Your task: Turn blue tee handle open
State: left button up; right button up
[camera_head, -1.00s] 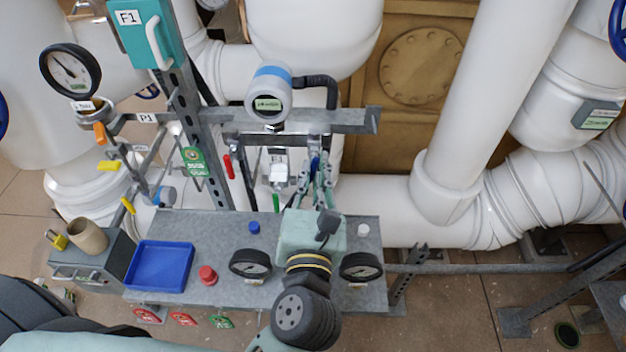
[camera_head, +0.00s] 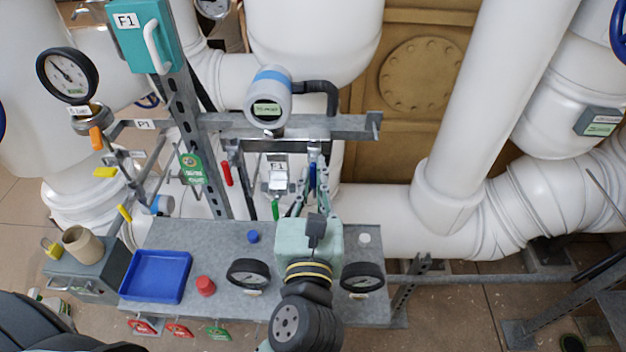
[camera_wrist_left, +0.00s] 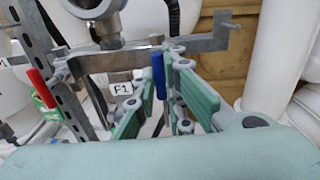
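The blue tee handle (camera_head: 312,175) is a slim upright bar below the grey bracket at the panel's middle. It also shows in the left wrist view (camera_wrist_left: 158,75). My left gripper (camera_head: 311,190) reaches up to it from the front. In the left wrist view, the gripper's (camera_wrist_left: 160,98) green-padded fingers stand apart on either side of the handle, with a visible gap to the left finger. The right finger is close to the handle; I cannot tell whether it touches. My right gripper is not in view.
A red handle (camera_head: 227,173) and a green handle (camera_head: 275,210) are left of the blue one. A round transmitter (camera_head: 267,97) hangs above. The grey shelf (camera_head: 215,235) below carries a blue tray (camera_head: 157,277), a red button (camera_head: 205,286) and two gauges.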

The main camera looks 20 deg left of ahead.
pick_arm(q)
jog(key=o, duration=0.4)
